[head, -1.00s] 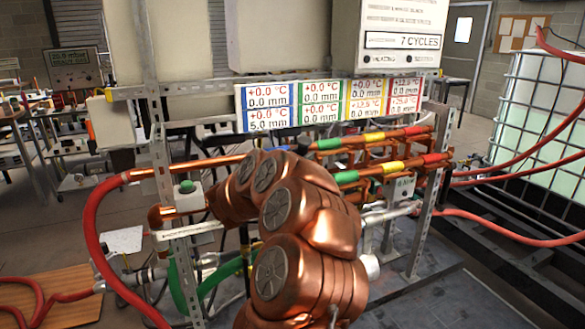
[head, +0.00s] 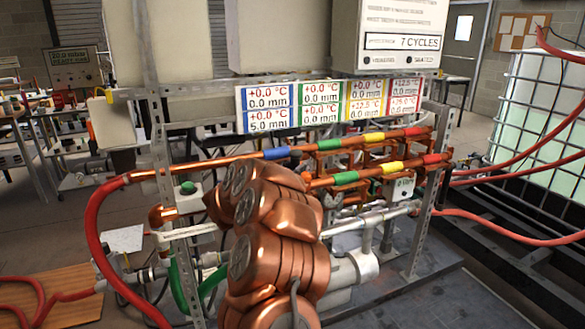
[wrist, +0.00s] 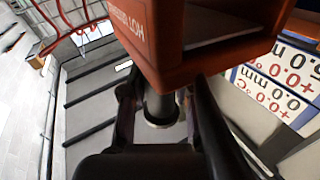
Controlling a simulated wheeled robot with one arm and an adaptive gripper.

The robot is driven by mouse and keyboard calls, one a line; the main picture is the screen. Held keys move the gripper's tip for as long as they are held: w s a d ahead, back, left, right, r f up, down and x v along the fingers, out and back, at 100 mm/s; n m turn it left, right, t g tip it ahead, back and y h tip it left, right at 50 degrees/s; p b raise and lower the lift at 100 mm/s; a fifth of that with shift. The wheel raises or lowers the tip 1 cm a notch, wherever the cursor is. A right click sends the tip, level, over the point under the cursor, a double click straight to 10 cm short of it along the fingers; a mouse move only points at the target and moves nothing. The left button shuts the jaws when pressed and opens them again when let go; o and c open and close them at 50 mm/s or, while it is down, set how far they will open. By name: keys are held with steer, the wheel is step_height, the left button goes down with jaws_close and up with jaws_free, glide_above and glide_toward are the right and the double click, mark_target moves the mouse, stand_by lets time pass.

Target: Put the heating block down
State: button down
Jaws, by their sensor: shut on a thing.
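The heating block (wrist: 158,50) is an orange-red box with white lettering, of which "HOT" reads clearly. It fills the top middle of the wrist view, and its upper part is cut off by the frame edge. My gripper (wrist: 157,97) shows below it in the wrist view, with dark fingers on both sides of a dark round stem under the box. The fingers are shut on the heating block. In the head view I cannot make out the block or the gripper; my copper arm covers the lower middle.
A metal frame carries copper pipes (head: 385,152) with coloured bands and a label panel (head: 320,103), close behind my arm. A red hose (head: 92,235) loops at left. A caged white tank (head: 540,110) stands at right. Dark floor (head: 455,300) shows at lower right.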

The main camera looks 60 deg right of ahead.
steer(key=shift+w+d+r+n+y+p, duration=0.35)
steer(key=shift+w+n, duration=0.2)
steer(key=shift+n, duration=0.15)
steer(key=shift+w+f, duration=0.15)
steer(key=shift+f, duration=0.85)
steer(key=shift+f, duration=0.1)
steer(key=c, duration=0.9)
jaws_free()
steer(key=shift+f, duration=0.1)
steer(key=shift+o, duration=0.2)
steer(key=shift+a, duration=0.15)
steer(key=w+a+b, duration=0.1)
steer(key=a, duration=1)
steer(key=shift+w+a, duration=0.15)
steer(key=shift+a, duration=0.2)
